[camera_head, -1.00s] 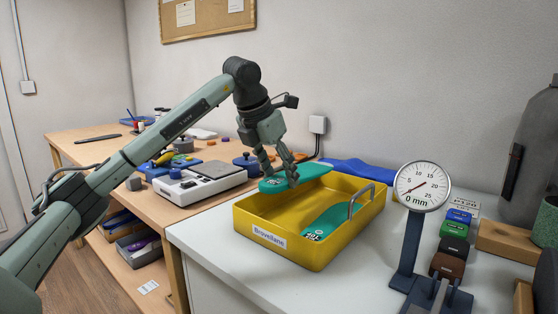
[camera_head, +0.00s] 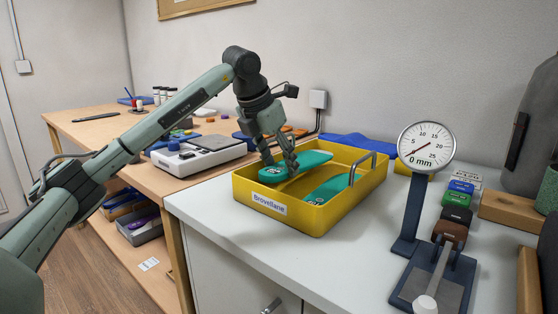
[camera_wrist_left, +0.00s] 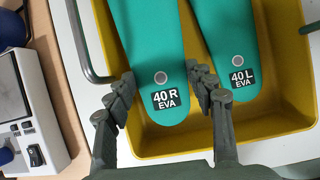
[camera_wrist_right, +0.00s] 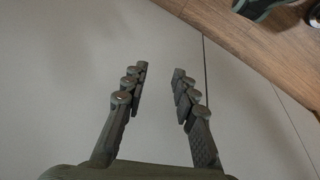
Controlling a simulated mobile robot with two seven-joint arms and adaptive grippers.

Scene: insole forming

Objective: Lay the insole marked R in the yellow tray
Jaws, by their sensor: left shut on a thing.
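The green insole marked 40 R (camera_wrist_left: 150,40) is between the fingers of my left gripper (camera_wrist_left: 160,76), which is shut on it near its marked end. In the head view the left gripper (camera_head: 280,168) holds this insole (camera_head: 308,161) inside or just over the left part of the yellow tray (camera_head: 330,215). I cannot tell whether it touches the tray floor. A second green insole, marked 40 L (camera_wrist_left: 238,45), lies in the tray to its right, also in the head view (camera_head: 328,188). My right gripper (camera_wrist_right: 160,70) is open and empty over a plain pale surface.
A metal handle (camera_head: 362,165) rises at the tray's right side. A dial gauge (camera_head: 426,148) on a stand is right of the tray, with small coloured blocks (camera_head: 457,200) beside it. A white device (camera_head: 198,155) stands left. The white tabletop (camera_head: 345,250) in front is clear.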

